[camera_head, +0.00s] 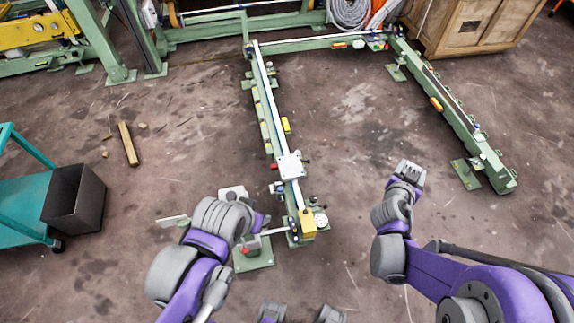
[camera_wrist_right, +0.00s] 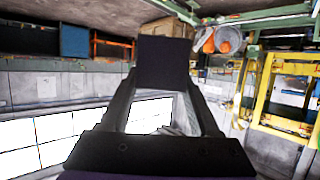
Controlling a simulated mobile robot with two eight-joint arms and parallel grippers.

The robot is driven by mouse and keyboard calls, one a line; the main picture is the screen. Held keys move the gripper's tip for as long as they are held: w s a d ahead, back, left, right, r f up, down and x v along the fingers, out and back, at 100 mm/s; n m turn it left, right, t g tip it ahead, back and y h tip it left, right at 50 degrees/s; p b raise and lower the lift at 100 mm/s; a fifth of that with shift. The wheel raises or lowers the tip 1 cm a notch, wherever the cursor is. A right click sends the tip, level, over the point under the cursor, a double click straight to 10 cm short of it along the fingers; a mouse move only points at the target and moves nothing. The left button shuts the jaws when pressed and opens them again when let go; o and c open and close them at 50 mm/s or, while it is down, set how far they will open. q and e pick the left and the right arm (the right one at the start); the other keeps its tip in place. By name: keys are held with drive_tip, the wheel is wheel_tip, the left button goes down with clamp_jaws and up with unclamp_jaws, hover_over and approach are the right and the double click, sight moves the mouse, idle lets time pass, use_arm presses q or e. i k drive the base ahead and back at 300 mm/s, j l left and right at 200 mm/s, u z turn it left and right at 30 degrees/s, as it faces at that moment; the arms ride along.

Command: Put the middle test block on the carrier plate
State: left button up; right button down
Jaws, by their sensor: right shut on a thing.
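The carrier plate (camera_head: 291,166) is a small white plate on the green rail, near the middle of the head view. My right gripper (camera_head: 409,175) is to the right of the rail, apart from the carrier plate. It is shut on a dark block, which shows in the right wrist view (camera_wrist_right: 163,64) between the fingertips. I cannot tell from its look whether this is the middle test block. My left gripper (camera_head: 257,222) is left of the rail's near end. Its own wrist largely hides its fingers, so its opening is unclear.
The green rail frame (camera_head: 265,105) runs to the back, with a second rail (camera_head: 455,118) at the right. A yellow piece (camera_head: 307,222) sits at the near end. A dark bin (camera_head: 75,197) and a wooden bar (camera_head: 128,144) are at the left. Floor between the rails is clear.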

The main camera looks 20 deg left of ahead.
sight(291, 166)
drive_tip(key=i+l+u, duration=0.1)
drive_tip(key=u, duration=0.35)
drive_tip(key=i+l+u, duration=0.15)
drive_tip(key=u, duration=0.3)
drive_tip(key=i+l+u, duration=0.15)
drive_tip(key=u, duration=0.2)
drive_tip(key=i+l+u, duration=0.15)
drive_tip(key=l+u, duration=0.2)
drive_tip(key=i+l+u, duration=0.1)
drive_tip(key=u, duration=0.25)
drive_tip(key=l, duration=0.1)
